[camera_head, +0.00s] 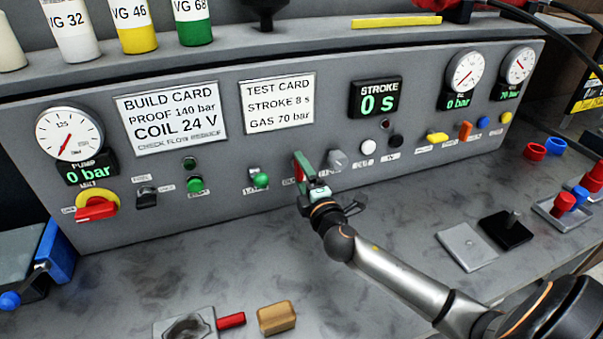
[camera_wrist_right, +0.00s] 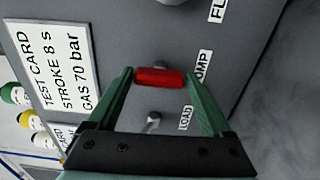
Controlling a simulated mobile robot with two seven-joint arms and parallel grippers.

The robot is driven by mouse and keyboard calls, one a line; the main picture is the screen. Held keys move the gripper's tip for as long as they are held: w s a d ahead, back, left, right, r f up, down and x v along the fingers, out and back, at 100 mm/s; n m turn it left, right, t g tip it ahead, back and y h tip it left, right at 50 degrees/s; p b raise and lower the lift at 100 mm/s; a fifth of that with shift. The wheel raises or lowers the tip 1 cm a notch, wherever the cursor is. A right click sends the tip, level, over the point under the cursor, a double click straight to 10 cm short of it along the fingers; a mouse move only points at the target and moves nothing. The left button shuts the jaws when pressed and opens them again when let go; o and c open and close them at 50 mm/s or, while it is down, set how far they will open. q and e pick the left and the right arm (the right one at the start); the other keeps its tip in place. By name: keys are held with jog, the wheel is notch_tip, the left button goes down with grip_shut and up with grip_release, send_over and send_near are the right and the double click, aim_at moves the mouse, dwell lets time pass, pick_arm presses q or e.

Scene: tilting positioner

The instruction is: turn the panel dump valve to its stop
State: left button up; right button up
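The dump valve's red handle (camera_wrist_right: 160,78) shows in the right wrist view on the grey panel, beside a partly hidden label ending in "MP". In the head view a strip of the red handle (camera_head: 298,168) shows beside my right gripper (camera_head: 306,168), which largely covers the valve. My right gripper also shows in the right wrist view (camera_wrist_right: 158,76), with its green fingers spread wide. The red handle lies between the fingertips and spans most of the gap; whether they touch it I cannot tell. My left gripper is in neither view.
A green knob (camera_head: 261,180) sits left of the valve and a grey knob (camera_head: 337,160) close on its right. The stroke display (camera_head: 375,98) reads 0 s. A red-yellow switch (camera_head: 97,208) is at far left. The bench in front is mostly clear; a wooden block (camera_head: 276,318) lies near.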

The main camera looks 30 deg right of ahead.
jog(key=shift+o, duration=1)
jog(key=shift+s, duration=0.1)
jog(key=b+v, duration=0.2)
jog(key=v, duration=1)
jog(key=shift+s+a, duration=0.1)
jog(key=shift+s, duration=0.05)
